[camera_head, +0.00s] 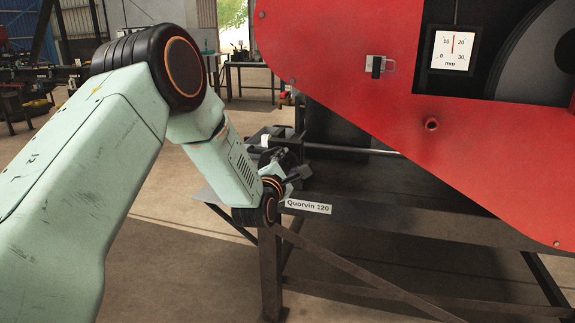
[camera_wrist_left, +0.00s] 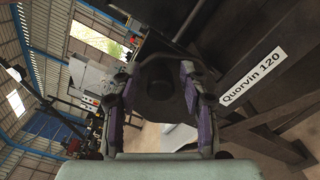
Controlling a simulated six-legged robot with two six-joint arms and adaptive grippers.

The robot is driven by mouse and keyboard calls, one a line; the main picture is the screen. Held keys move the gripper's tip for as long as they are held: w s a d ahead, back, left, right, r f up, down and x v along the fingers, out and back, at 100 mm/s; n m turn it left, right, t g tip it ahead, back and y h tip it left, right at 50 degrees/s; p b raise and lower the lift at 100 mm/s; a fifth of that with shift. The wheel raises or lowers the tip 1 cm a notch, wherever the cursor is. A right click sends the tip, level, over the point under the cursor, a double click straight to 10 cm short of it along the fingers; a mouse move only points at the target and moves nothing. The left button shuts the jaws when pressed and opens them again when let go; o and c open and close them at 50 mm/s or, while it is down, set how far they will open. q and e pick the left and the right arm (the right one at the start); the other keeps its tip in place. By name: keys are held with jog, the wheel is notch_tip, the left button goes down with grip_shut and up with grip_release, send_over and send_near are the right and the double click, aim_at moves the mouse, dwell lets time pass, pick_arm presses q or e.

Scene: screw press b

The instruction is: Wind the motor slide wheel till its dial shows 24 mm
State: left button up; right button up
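The dial (camera_head: 453,50) is a white face marked 0 to 30 mm on the red press, in the head view. Its red needle stands upright between 10 and 20, near 15 mm. My left gripper (camera_head: 285,170) is low beside the bench frame, at the dark slide end. In the left wrist view its two purple-grey fingers (camera_wrist_left: 160,75) stand apart on either side of a dark round part (camera_wrist_left: 160,88), which looks like the wheel. I cannot tell whether they press on it. The wheel is mostly hidden by my gripper in the head view. My right gripper is not in view.
A label "Quorvin 120" (camera_head: 307,206) is on the dark steel frame just right of my gripper. A metal rod (camera_head: 350,150) runs right under the red guard (camera_head: 350,60). A latch (camera_head: 380,66) sits on the guard. Open floor (camera_head: 180,270) lies in front.

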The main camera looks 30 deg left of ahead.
pick_arm(q)
jog(key=shift+s, duration=0.1)
jog(key=v, duration=1.2)
